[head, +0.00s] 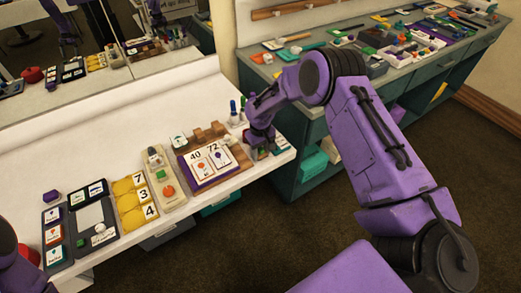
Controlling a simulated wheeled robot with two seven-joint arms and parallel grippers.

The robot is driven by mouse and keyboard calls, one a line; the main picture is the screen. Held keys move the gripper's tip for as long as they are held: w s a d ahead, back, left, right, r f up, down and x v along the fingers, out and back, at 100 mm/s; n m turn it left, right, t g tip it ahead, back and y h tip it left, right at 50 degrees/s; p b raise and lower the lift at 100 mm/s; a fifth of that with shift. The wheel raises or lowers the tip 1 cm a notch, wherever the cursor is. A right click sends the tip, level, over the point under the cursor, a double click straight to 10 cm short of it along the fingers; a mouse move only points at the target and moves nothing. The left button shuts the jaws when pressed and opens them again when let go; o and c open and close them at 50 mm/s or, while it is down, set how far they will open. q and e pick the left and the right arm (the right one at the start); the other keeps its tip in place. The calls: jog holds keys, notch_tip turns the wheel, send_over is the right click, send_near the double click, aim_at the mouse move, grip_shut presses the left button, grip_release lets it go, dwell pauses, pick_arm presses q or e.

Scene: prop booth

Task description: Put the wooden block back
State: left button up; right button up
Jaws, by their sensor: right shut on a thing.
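My right gripper (259,146) is at the right end of the white table, pointing down. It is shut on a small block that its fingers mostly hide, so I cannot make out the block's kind. A brown wooden rack (207,134) with raised wooden pieces stands just left of the gripper, behind a card board (210,163) showing 40 and 72. I cannot tell which wooden piece is the task's block. A little of my left arm shows at the lower left edge; its gripper is out of view.
Coloured markers (233,110) stand close behind the right gripper. A small green item (276,150) is beside it near the table edge. Number cards on a yellow tray (133,203) and a grey tray (92,221) lie left. The white table (75,140) is clear behind them. A mirror backs it.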

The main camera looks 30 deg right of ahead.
jog(key=shift+f, duration=0.25)
jog(key=o, duration=0.8)
jog(key=shift+s+a, duration=0.1)
jog(key=shift+s, duration=0.05)
jog(key=shift+o, duration=0.2)
jog(key=shift+f, duration=0.1)
jog(key=shift+s, duration=0.1)
jog(key=shift+r, duration=0.4)
jog(key=r, duration=0.3)
jog(key=r+b, duration=0.1)
jog(key=r, duration=0.3)
jog(key=r+b, duration=0.1)
jog(key=r, duration=0.3)
jog(key=shift+w, duration=0.25)
jog(key=shift+w+r, duration=0.1)
jog(key=shift+r, duration=0.4)
